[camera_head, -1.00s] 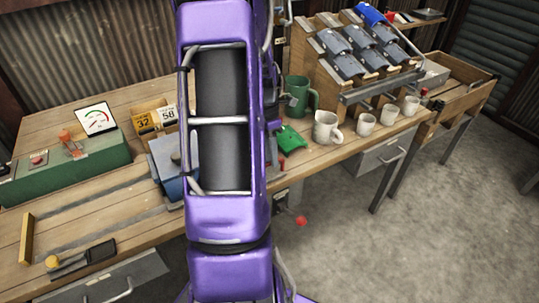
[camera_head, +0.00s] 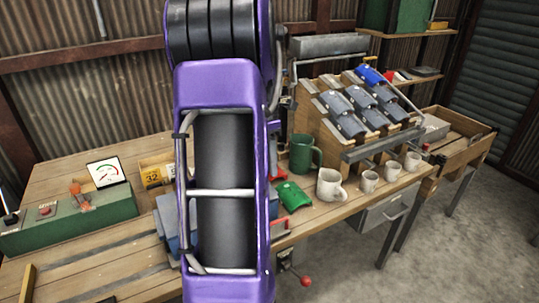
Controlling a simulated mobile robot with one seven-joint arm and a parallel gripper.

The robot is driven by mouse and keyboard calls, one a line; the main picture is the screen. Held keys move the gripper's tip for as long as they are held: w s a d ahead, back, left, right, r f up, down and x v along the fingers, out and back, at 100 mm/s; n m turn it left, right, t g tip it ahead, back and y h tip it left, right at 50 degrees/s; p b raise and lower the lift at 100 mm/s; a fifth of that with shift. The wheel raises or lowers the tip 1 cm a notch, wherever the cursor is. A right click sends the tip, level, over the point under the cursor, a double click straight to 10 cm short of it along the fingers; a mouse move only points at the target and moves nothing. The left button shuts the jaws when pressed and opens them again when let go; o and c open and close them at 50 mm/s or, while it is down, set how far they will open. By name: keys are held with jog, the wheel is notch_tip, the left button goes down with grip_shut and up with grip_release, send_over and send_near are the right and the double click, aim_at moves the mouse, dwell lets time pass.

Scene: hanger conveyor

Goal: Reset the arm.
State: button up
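My purple arm (camera_head: 225,200) stands upright in the middle of the picture, in front of the workbench. It hides part of the bench behind it, including much of a blue-grey device (camera_head: 168,222). My gripper is not in view, so its state and anything in it cannot be seen.
A sloped rack (camera_head: 311,115) of dark pieces stands behind. Floor (camera_head: 455,240) at right is clear.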

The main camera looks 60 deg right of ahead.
jog(key=shift+w+r, duration=0.1)
jog(key=shift+r, duration=0.65)
